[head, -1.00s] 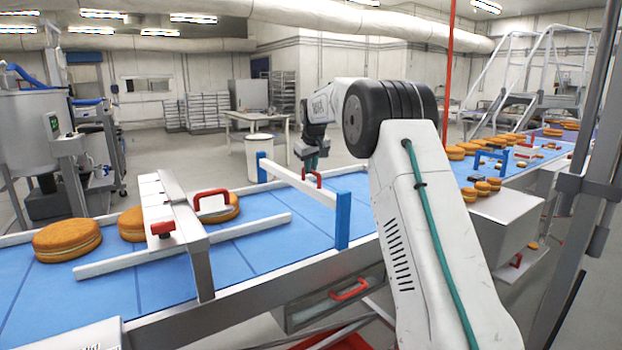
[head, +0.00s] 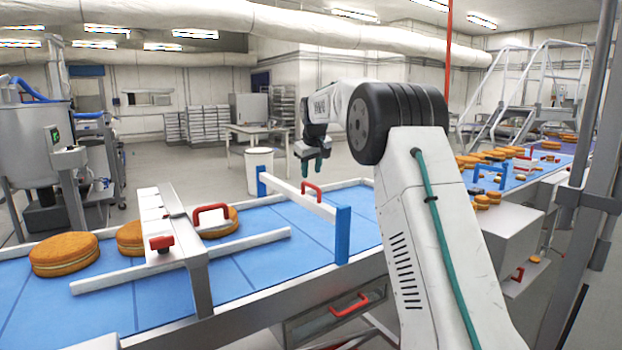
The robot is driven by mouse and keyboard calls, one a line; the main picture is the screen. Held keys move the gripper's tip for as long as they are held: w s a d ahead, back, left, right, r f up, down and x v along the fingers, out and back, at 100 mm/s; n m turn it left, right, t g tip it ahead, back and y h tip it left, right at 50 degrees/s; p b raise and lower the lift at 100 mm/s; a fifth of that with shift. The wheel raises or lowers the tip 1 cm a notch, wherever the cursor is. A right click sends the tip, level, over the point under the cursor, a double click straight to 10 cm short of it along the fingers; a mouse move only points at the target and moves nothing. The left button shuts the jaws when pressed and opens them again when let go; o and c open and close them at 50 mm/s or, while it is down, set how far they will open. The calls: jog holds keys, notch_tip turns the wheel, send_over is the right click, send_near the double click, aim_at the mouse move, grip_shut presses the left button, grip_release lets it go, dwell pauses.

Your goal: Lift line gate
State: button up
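The gate looks to be the white bar (head: 290,193) between two blue posts, the near one (head: 343,235) and the far one (head: 261,181). It spans the blue conveyor (head: 255,271) low down, and a red handle (head: 312,186) shows at its middle. A gap shows between fingertips and handle.
Orange filled rounds (head: 64,254) sit on the belt at left, by a white guide (head: 180,262) and a cross frame with another red handle (head: 211,213). More rounds (head: 480,161) lie on the right-hand belt. A white bin (head: 259,170) stands behind.

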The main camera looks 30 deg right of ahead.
jog(key=v, duration=0.2)
jog(key=shift+s+a+r, duration=0.1)
jog(key=shift+s+r, duration=0.05)
jog(key=shift+r, duration=0.2)
jog(key=s+a+f+g, duration=0.1)
jog(key=s+a+f, duration=0.2)
jog(key=s+a, duration=0.5)
jog(key=s+a+f+g+y, duration=0.1)
jog(key=s+a+f, duration=0.2)
jog(key=s, duration=2.5)
jog(key=s+a+f+g+y, duration=0.1)
jog(key=s+a+f, duration=0.3)
jog(key=s+a, duration=0.9)
jog(key=s, duration=0.5)
jog(key=shift+s+m, duration=0.2)
jog(key=shift+m, duration=0.2)
jog(key=shift+a+f, duration=0.1)
jog(key=shift+a, duration=0.05)
